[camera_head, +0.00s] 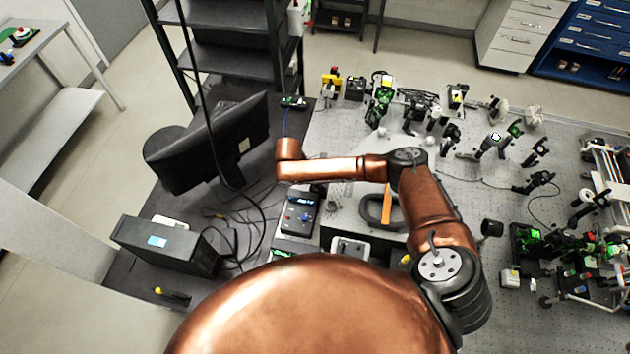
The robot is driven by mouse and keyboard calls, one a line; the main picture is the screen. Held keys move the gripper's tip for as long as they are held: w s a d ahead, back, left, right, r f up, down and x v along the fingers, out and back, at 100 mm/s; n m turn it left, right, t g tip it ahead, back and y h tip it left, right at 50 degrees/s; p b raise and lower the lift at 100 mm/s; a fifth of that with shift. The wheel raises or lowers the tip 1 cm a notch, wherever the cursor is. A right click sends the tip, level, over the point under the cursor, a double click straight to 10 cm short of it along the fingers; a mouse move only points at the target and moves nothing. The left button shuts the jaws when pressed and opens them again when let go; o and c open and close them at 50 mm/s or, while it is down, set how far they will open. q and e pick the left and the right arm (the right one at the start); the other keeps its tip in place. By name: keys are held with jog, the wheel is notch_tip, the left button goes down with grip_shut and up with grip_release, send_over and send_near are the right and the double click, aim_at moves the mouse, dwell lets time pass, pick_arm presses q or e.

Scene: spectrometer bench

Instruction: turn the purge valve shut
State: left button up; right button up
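I cannot pick out the purge valve with certainty in the head view. An orange bar (387,206) stands beside a dark ring-shaped part (372,212) on a pale surface in the middle, partly behind my copper arm; I cannot tell if it is a valve handle. A copper arm of mine crosses the middle, reaching up and then left above the bench. Its far end at the left shows no fingers. Neither gripper is visible.
The perforated optical table (475,205) carries many mounts. A yellow-and-red item (331,78) stands at its back left. A black shelf (228,50) stands behind.

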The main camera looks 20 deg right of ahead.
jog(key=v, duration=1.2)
